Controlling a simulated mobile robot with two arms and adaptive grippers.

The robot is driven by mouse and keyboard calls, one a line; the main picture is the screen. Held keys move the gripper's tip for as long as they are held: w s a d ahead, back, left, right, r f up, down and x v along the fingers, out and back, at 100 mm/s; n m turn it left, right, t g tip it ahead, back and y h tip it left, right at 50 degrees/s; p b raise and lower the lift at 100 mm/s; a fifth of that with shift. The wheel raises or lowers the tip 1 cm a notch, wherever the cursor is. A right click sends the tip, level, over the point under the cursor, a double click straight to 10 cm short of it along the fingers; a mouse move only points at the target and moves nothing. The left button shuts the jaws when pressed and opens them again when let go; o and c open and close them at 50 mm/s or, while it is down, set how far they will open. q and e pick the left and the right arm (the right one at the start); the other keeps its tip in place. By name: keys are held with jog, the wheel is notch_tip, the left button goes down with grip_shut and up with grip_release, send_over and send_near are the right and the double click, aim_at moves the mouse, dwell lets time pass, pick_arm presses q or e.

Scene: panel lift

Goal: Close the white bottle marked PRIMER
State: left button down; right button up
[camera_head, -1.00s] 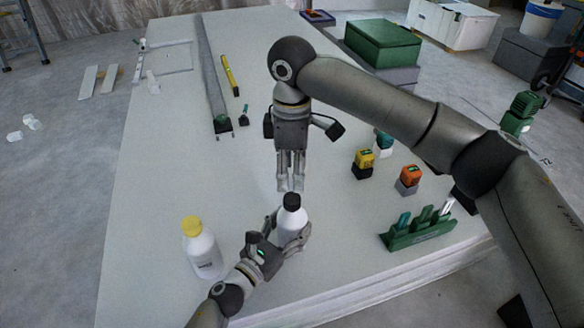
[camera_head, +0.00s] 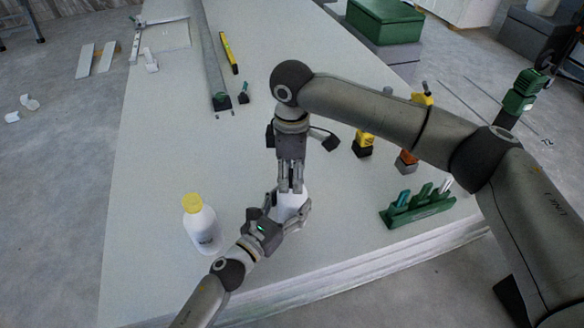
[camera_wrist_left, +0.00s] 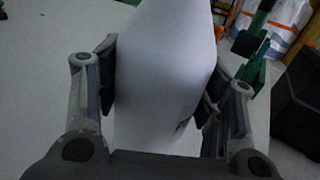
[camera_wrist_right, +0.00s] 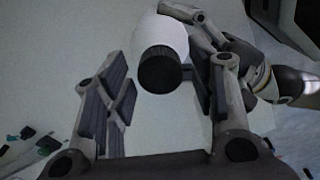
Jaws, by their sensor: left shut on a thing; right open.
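A white bottle (camera_head: 291,204) stands near the front of the board, with my left gripper (camera_head: 287,210) shut around its body. It fills the middle of the left wrist view (camera_wrist_left: 165,70); no readable label shows on it. My right gripper (camera_head: 290,187) points down directly over the bottle and hides its top in the head view. In the right wrist view the bottle's black cap (camera_wrist_right: 160,70) lies between the open fingers, with gaps visible beside it. Whether the cap is fully seated I cannot tell. A second white bottle with a yellow cap (camera_head: 193,203) stands to the left, its label unreadable.
A green rack (camera_head: 420,210) stands at the board's right edge. A long grey bar (camera_head: 214,60) and a yellow level (camera_head: 229,52) lie farther back. The board's middle left is clear.

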jog(key=shift+c, duration=0.2)
jog(key=c, duration=1)
jog(key=o, duration=1.2)
jog(key=shift+r, duration=0.1)
notch_tip(320, 180, up, 12)
jog(key=shift+f, duration=0.1)
